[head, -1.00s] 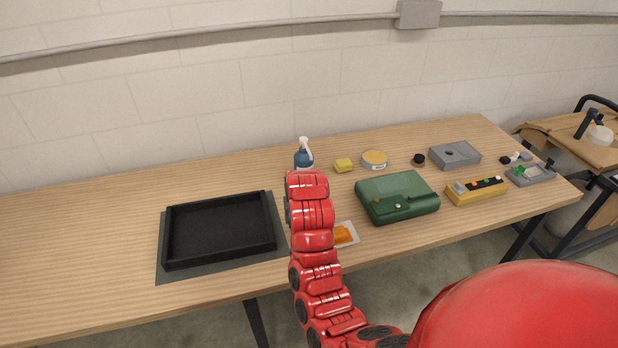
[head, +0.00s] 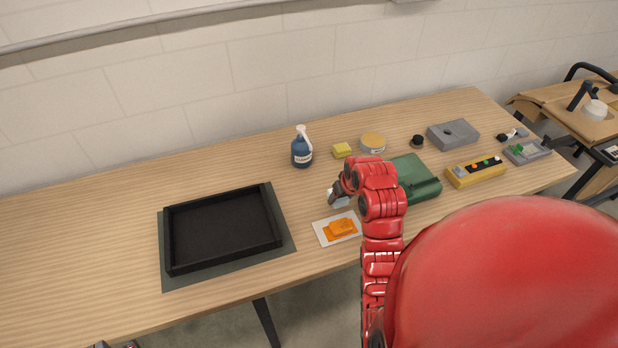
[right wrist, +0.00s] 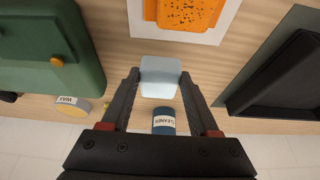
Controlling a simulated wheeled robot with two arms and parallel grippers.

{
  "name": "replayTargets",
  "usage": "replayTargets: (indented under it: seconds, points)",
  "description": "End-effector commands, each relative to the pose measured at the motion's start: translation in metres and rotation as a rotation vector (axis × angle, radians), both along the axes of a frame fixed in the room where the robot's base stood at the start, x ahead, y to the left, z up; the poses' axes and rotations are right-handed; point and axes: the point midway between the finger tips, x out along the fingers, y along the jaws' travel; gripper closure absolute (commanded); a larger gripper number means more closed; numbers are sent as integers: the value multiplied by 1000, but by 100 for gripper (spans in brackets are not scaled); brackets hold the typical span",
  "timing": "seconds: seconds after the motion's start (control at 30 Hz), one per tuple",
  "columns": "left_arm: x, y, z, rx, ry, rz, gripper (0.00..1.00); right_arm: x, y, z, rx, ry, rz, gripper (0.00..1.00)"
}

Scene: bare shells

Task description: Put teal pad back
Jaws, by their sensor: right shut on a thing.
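The teal pad (right wrist: 160,77) is a pale blue-grey block with rounded edges, held between my right fingertips in the right wrist view. My right gripper (head: 338,196) is shut on it in the head view, above the table between the blue bottle and the orange pads; the arm hides part of the view. An orange speckled pad stack (head: 341,228) lies on a white sheet (head: 322,233), just in front of the gripper. It also shows at the top of the right wrist view (right wrist: 187,12).
A black tray (head: 275,215) on a dark mat (head: 288,240) stands to the left. Behind are a blue cleaner bottle (head: 302,153), a yellow block (head: 342,150) and a round tin (head: 373,142). A green case (head: 418,178) stands close right. The table's far left is clear.

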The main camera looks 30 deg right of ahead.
Motion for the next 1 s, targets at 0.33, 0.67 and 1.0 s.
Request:
replayTargets:
  seconds: [0.33,0.67,1.0]
  points:
    - [0,0,-78,0,1,0,100,86,0,-19,0,-2,4,83]
    - [0,0,-66,0,0,0,100,132,0,-12,2,5,1,83]
    - [0,0,-47,0,0,0,100,139,0,-32,3,6,2,83]
